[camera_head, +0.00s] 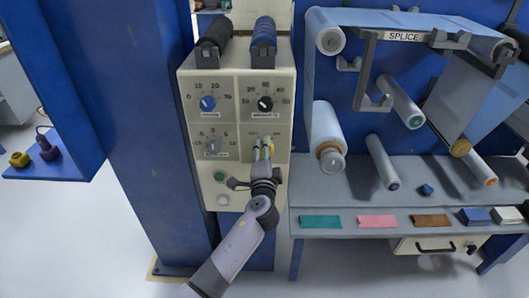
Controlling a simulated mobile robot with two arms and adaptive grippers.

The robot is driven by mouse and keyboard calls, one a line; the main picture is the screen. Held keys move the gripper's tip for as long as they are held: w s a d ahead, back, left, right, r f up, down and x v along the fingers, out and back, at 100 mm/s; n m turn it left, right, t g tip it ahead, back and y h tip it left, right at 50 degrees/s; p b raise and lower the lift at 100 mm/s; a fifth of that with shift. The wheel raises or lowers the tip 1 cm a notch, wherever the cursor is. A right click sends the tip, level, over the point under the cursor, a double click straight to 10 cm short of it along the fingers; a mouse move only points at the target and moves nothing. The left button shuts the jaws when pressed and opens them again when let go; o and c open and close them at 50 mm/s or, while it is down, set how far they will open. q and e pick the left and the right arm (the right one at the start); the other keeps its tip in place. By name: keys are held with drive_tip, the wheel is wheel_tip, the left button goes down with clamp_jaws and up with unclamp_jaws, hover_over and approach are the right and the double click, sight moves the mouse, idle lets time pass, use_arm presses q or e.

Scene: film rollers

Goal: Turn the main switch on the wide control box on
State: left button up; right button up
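The wide control box (186,120) is a cream cabinet front on the blue machine, left of the picture's middle. It has a blue knob (208,103), a black knob (265,103) and a grey knob (212,146), each with a printed scale. My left gripper (263,145) is at the lower right panel of the box, its slim fingers pointing up and close together. It covers most of that panel's control, so I cannot tell the control's position or whether the fingers touch it. Whether the fingers are shut is unclear. My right gripper is not in view.
A green button (219,176) and a pale button (223,200) sit low on the box. A black roller (214,36) and a blue roller (263,38) lie on top. Right is a grey bench (340,199) with film rollers above. A blue column stands left.

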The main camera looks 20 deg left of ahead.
use_arm(q)
drive_tip(key=o, duration=0.4)
drive_tip(key=shift+s, duration=0.15)
drive_tip(key=v, duration=1.1)
drive_tip(key=shift+s+d, duration=0.15)
drive_tip(key=shift+s, duration=0.2)
